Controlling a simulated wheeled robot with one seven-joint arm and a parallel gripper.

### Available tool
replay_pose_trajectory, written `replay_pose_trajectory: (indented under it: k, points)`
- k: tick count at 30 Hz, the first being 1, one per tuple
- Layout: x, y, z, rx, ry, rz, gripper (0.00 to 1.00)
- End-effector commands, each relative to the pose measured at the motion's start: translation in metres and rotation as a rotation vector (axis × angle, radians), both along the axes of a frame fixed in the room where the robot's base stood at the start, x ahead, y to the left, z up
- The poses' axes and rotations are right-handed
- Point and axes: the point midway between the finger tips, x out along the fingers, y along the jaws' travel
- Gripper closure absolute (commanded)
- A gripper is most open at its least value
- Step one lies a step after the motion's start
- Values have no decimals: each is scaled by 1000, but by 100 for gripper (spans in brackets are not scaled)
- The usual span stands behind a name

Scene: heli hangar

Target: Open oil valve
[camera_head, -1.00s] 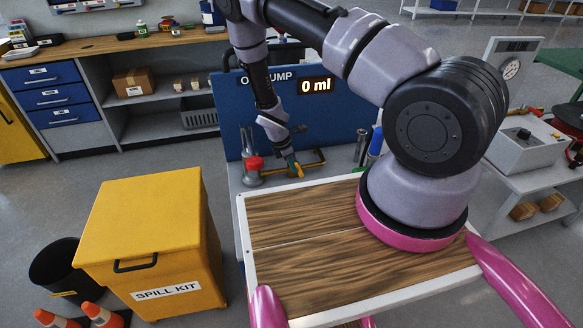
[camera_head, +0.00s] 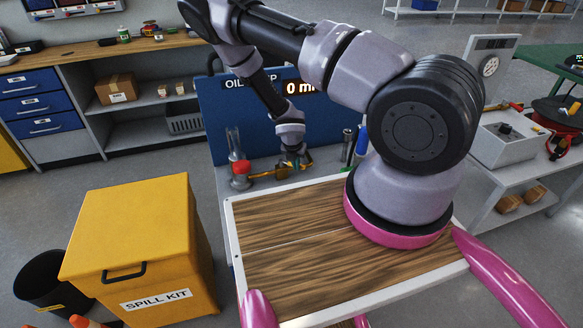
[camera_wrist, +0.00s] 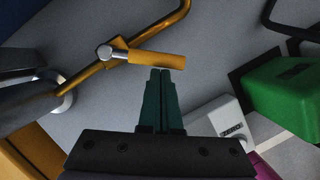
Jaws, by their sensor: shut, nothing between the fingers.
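The oil pump panel (camera_head: 215,125) is a blue board with a white label and a "0 ml" display (camera_head: 300,87), both partly hidden by my arm. An amber pipe (camera_head: 262,175) runs low in front of it, beside a red part (camera_head: 241,168). In the wrist view the pipe (camera_wrist: 120,62) carries a yellow valve handle (camera_wrist: 157,59) on a metal pivot (camera_wrist: 105,52). My gripper (camera_wrist: 161,72) is shut and empty, its fingertips just below the handle's free end; I cannot tell whether they touch. The gripper (camera_head: 298,166) also shows in the head view, small, by the pipe's right part.
A yellow spill kit bin (camera_head: 135,235) stands left, with a black bucket (camera_head: 45,285) beside it. Metal and blue cylinders (camera_head: 348,145) stand right of the pipe. A green block (camera_wrist: 287,90) and a pale labelled box (camera_wrist: 215,122) lie right in the wrist view.

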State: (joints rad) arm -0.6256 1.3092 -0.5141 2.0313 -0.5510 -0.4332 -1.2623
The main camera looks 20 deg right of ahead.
Motion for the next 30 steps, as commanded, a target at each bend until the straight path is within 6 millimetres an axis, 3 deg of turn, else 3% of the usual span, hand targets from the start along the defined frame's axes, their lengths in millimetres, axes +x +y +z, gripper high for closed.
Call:
replay_pose_trajectory:
  k: [19,30]
  points:
    - [30,-28,0,-1,-1,535,100]
    - [38,-31,0,0,-1,530,100]
